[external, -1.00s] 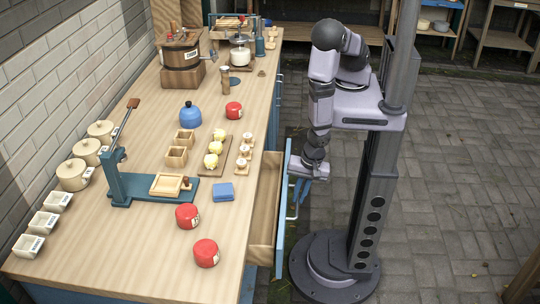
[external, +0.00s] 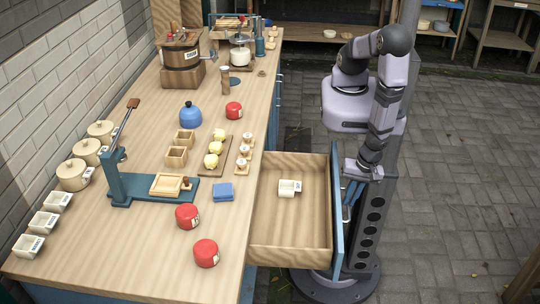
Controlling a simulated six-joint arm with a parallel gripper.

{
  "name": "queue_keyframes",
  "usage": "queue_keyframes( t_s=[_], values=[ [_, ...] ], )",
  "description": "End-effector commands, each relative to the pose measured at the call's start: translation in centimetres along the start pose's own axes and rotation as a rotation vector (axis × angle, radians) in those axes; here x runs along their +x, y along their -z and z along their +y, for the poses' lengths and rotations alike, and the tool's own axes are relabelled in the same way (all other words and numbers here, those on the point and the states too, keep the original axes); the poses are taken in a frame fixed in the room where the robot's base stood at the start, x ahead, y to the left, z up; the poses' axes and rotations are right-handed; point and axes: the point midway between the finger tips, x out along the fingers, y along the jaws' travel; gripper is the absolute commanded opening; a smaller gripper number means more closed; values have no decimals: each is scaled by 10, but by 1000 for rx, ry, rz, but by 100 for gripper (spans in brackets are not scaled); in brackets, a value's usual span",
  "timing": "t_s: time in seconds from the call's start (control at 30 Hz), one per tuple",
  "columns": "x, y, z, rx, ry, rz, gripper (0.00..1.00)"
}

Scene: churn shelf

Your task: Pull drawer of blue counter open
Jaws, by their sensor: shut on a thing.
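The drawer (external: 290,241) of the blue counter (external: 262,283) stands far out from the counter's right side. Its light wooden inside shows, with a small white labelled container (external: 289,187) in it. The drawer's blue front (external: 337,232) faces right, toward my arm's base. A pale handle (external: 346,211) is on that front, partly hidden by my gripper. My gripper (external: 350,194) points down at the outer side of the drawer front and is shut on the handle.
The wooden countertop (external: 222,255) holds red jars (external: 206,253), a blue kettle (external: 190,115), a blue press (external: 123,184) and white pots along the wall. My column and round base stand close to the drawer front. Paved floor lies open at the right.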

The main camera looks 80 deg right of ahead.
Motion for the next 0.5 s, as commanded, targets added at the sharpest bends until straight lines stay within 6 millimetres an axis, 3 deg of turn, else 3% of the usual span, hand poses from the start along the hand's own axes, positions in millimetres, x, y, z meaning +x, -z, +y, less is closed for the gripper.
queue_keyframes(
  t_s=[0.47, 0.5],
  values=[
    [-2, 0, 8, 0, -1, -1, 0],
    [-2, 0, 8, 0, 0, -1, 14]
  ],
)
